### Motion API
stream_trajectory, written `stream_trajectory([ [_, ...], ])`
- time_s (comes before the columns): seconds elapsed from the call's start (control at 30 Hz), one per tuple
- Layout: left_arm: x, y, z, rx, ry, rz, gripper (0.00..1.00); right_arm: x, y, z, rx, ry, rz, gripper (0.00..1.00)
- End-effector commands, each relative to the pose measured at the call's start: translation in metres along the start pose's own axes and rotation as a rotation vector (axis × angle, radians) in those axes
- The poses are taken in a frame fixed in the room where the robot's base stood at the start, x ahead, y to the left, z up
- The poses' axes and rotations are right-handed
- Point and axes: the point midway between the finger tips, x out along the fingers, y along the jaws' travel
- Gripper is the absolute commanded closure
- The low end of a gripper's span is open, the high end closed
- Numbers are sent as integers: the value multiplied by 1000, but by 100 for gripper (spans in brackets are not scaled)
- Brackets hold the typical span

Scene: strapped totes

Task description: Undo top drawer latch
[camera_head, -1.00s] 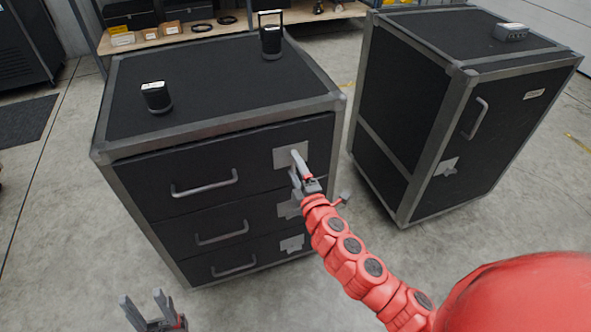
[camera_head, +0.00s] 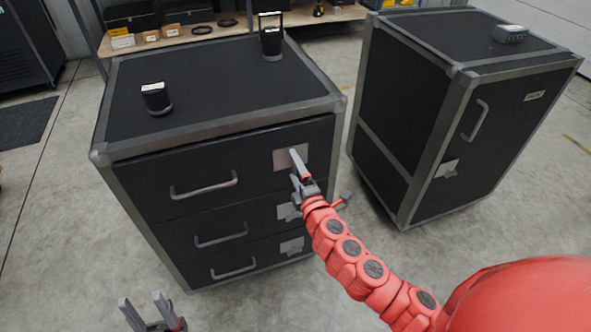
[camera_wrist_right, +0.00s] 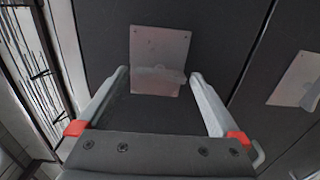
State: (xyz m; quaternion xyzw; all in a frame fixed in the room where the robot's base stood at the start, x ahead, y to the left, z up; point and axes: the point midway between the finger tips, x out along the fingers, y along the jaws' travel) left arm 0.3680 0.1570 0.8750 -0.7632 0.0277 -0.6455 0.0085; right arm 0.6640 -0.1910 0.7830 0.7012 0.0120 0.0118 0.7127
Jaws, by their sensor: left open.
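The top drawer latch (camera_head: 282,160) is a grey metal plate at the right of the black cabinet's top drawer (camera_head: 160,186), which looks closed. In the right wrist view the latch plate (camera_wrist_right: 160,48) has a small grey tab across its lower part. My right gripper (camera_head: 295,155) is at the latch in the head view. In its wrist view its two grey fingers (camera_wrist_right: 159,76) are spread to either side of the plate's lower part, with nothing clamped between them. Contact cannot be told. My left gripper (camera_head: 143,300) is open and empty, low in front of the cabinet.
Two more latches (camera_head: 288,211) (camera_head: 291,246) sit below on the lower drawers. Drawer handles (camera_head: 205,187) stick out at the left. Two black devices (camera_head: 157,98) (camera_head: 271,40) stand on the cabinet top. A second black cabinet (camera_head: 450,110) stands at the right.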

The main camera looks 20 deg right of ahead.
Motion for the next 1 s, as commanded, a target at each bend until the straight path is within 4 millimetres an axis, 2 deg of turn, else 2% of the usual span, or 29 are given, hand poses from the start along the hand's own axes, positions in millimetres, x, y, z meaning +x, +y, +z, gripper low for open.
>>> stream_trajectory([
  [0.23, 0, 0, 0, 0, 0, 0, 50, -1, 0, 0, 1, 0, 0, 0],
  [0.37, 0, 0, 0, 0, 0, 0, 50, -11, 0, 1, 0, 0, -1, 0],
  [0.47, 1, 0, 0, 0, 0, 0, 50, -27, -1, 1, 0, 0, -2, 0],
  [0.87, 8, 0, -1, 0, 0, 0, 50, -118, 0, 2, 4, -5, -3, 0],
  [1.0, 19, -1, -3, 0, 0, 0, 50, -146, 2, 2, 6, -8, -4, 0],
])
